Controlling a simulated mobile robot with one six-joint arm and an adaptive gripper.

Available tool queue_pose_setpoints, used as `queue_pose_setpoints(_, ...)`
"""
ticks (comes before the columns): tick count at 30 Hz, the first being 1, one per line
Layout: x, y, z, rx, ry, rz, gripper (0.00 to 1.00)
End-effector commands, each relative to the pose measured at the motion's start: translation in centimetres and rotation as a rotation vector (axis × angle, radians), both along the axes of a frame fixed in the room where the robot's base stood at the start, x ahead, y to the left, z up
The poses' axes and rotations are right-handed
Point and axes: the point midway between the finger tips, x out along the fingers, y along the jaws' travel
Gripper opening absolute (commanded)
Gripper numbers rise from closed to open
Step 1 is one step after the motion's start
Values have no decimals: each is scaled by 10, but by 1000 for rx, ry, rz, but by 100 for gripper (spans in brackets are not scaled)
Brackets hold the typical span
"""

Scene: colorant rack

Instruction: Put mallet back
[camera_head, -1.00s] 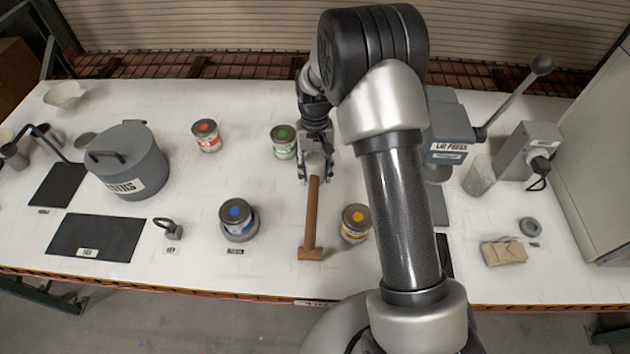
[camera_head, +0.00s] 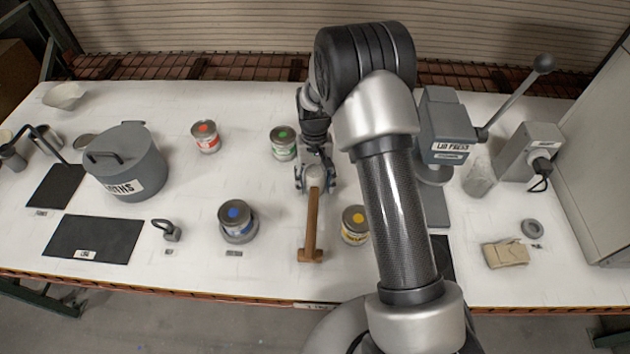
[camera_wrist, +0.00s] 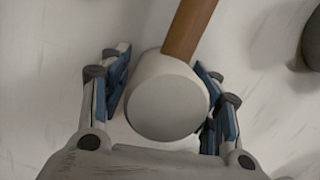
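The mallet (camera_head: 311,222) is at the middle of the table. Its brown wooden handle runs toward the front edge and ends in a wooden crosspiece (camera_head: 311,256). In the wrist view its pale round head (camera_wrist: 168,106) lies between the fingers, with the handle (camera_wrist: 189,30) leading away behind it. My gripper (camera_head: 315,184) is at the head end of the mallet. In the wrist view my gripper (camera_wrist: 167,100) straddles the head, with narrow gaps beside it, so it looks open. The head's underside is hidden.
A yellow-marked can (camera_head: 355,225) stands close right of the handle. A blue-marked can (camera_head: 237,220) is to its left. Green (camera_head: 284,143) and red (camera_head: 206,136) cans stand behind. A lid press (camera_head: 446,130) is at right, and a grey pot (camera_head: 125,165) at left.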

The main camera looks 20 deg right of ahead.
Motion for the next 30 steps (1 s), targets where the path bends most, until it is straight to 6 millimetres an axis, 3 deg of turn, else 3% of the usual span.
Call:
queue_pose_setpoints(14, 1, 0, 8, 0, -2, 0, 64)
queue_pose_setpoints(30, 18, -4, 108, 0, -3, 0, 64)
